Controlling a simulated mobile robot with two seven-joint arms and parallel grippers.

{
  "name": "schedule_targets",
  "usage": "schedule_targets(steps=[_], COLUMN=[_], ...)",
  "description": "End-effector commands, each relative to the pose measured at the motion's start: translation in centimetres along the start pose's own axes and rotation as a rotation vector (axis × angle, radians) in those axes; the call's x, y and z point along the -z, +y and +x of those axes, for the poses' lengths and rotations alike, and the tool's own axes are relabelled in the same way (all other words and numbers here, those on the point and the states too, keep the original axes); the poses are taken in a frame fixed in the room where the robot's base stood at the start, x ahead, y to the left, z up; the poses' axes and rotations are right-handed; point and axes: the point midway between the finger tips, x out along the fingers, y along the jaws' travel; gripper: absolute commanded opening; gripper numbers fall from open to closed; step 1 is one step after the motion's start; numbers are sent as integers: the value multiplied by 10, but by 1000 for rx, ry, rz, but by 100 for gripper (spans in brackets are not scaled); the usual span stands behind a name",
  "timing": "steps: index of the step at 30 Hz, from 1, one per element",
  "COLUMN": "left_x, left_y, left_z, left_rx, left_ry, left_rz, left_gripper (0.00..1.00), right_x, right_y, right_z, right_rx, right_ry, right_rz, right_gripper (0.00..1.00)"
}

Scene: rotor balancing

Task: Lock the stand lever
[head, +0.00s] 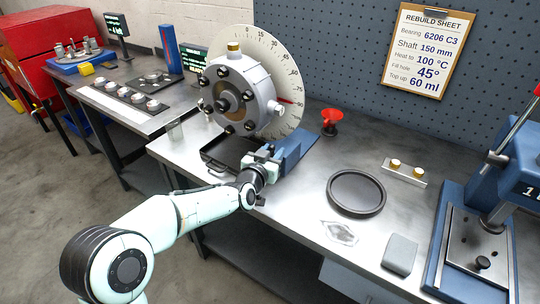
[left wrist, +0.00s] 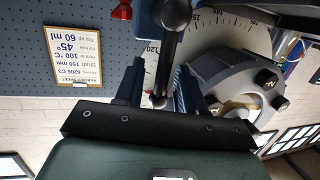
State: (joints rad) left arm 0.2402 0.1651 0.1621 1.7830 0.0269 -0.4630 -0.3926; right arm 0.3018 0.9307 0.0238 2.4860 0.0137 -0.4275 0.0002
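The rotor stand has a blue base (head: 294,150) and carries a grey round housing (head: 238,92) in front of a white degree dial (head: 285,75). My left gripper (head: 264,157) is low at the front of the stand, just below the housing. In the left wrist view, a dark lever (left wrist: 170,48) with a thick rounded end runs down between the two fingers of the left gripper (left wrist: 158,85). The fingers stand apart, with visible gaps to the lever on both sides. In the head view the gripper largely hides the lever. My right gripper is not in view.
A black tray (head: 226,152) lies beside the stand. A red funnel (head: 331,120), a black round dish (head: 356,193) and a grey block (head: 400,254) are on the bench to the right. A blue press (head: 515,165) stands at the right edge.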

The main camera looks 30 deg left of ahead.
Motion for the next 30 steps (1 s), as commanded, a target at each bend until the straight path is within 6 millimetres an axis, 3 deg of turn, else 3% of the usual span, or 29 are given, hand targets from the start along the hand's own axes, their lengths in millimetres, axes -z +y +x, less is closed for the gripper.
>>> schedule_targets(steps=[5,19,24,30], left_x=[1,1,1,1], left_y=[-1,0,0,0], left_z=[-16,-113,-129,-134], left_rx=[1,1,0,0], left_ry=[1,3,3,2], left_rz=[1,2,2,1], left_gripper=[38,38,38,38], right_x=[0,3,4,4], right_y=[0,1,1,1], right_z=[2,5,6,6], right_rx=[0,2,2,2], right_ry=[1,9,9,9], right_rz=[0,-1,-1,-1], right_gripper=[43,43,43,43])
